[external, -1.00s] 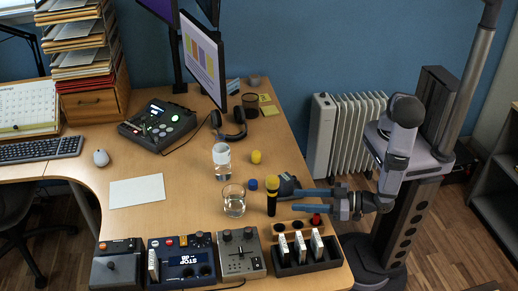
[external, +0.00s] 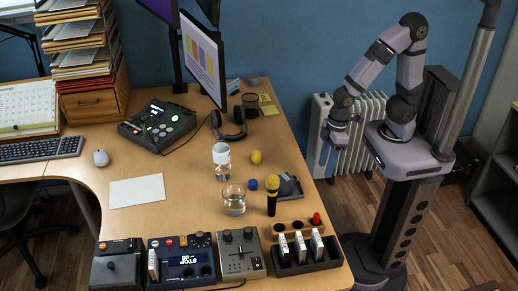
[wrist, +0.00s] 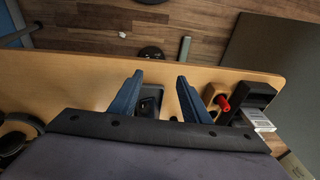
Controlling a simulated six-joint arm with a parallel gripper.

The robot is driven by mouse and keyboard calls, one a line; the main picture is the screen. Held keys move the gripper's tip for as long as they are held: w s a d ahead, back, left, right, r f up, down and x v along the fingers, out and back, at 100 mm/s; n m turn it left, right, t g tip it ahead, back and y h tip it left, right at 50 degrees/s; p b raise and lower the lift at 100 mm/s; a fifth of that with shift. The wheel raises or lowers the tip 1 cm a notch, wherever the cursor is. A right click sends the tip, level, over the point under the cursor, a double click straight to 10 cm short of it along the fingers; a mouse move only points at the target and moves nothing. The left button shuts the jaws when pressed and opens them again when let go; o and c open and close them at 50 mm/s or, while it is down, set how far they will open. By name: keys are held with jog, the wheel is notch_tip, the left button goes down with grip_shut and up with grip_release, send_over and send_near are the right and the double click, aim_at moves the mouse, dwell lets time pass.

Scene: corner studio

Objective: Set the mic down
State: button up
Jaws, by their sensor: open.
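My gripper (external: 326,153) is raised beyond the desk's right edge, pointing down in front of the radiator. It is apart from the mic. In the wrist view, its two blue fingers (wrist: 160,98) are spread with nothing between them. I cannot make out the mic in the wrist view.
A wooden block (external: 287,228) with a red piece (external: 316,219) and a dark rack (external: 305,262) stand in front. A radiator (external: 350,120) is beyond the desk.

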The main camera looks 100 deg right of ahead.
jog(key=s+d+r+g, duration=0.1)
jog(key=s+d, duration=0.3)
jog(key=s, duration=0.1)
jog(key=shift+s+d+r+g+h, duration=0.2)
jog(key=shift+g+h, duration=0.1)
jog(key=shift+h, duration=0.1)
notch_tip(320, 180, up, 6)
jog(key=p, duration=0.6)
jog(key=shift+w, duration=0.1)
dwell(0.4)
